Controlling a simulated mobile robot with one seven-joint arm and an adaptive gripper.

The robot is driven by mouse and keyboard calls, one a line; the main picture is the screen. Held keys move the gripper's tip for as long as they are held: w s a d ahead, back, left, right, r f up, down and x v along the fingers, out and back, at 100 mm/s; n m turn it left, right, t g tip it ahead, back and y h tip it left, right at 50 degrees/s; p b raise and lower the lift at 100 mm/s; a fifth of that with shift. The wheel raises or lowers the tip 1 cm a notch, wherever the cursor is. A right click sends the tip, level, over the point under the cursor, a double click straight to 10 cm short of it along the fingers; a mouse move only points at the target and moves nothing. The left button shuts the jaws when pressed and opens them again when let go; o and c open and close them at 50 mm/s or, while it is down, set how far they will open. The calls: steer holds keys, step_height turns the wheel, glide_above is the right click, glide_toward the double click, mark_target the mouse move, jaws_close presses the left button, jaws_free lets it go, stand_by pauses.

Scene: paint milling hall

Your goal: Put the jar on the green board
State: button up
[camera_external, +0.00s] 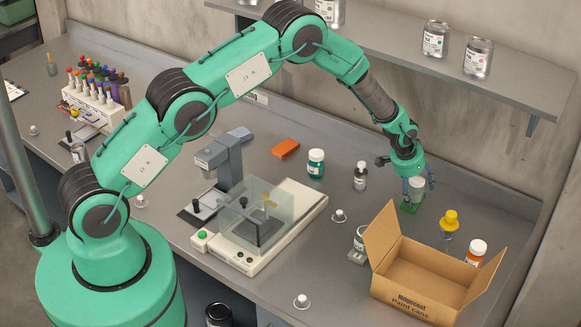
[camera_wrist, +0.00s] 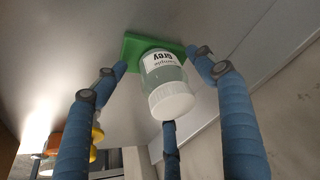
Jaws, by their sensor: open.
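The jar (camera_wrist: 164,74) is clear with a white lid and a white label reading "Grey". In the wrist view its base meets the green board (camera_wrist: 132,46), and it seems to stand on it. My gripper (camera_wrist: 160,75) is open, its blue fingers spread around the jar with visible gaps. In the external view my gripper (camera_external: 413,187) points down over the jar (camera_external: 418,183) at the right of the bench, and the green board (camera_external: 409,208) shows just below. The fingers partly hide the jar there.
An open cardboard box (camera_external: 420,277) stands in front of my gripper. A yellow-topped container (camera_external: 449,222) and an orange jar (camera_external: 476,251) are close on the right. A dropper bottle (camera_external: 360,176) and teal jar (camera_external: 316,163) stand left. A shelf (camera_external: 430,68) hangs behind.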

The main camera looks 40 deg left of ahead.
steer(key=shift+r, duration=0.15)
steer(key=v, duration=1.2)
steer(key=shift+w, duration=0.1)
stand_by(0.9)
steer(key=s+a+r+n+b, duration=0.1)
steer(key=s+a+r+b, duration=0.3)
steer(key=s+a+r, duration=0.85)
steer(key=s+a+r+n+b, duration=0.1)
steer(key=s+a+r+b, duration=0.2)
steer(key=s+a+r, duration=0.9)
steer(key=s+a+r+n+b, duration=0.1)
steer(key=s+a+b, duration=0.2)
steer(key=s, duration=1.1)
steer(key=s+a+r+n+t+y+b, duration=0.1)
steer(key=s+a, duration=0.5)
steer(key=s, duration=0.9)
steer(key=shift+r+n+y+b, duration=0.3)
steer(key=shift+r+b, duration=0.25)
steer(key=shift+b, duration=0.5)
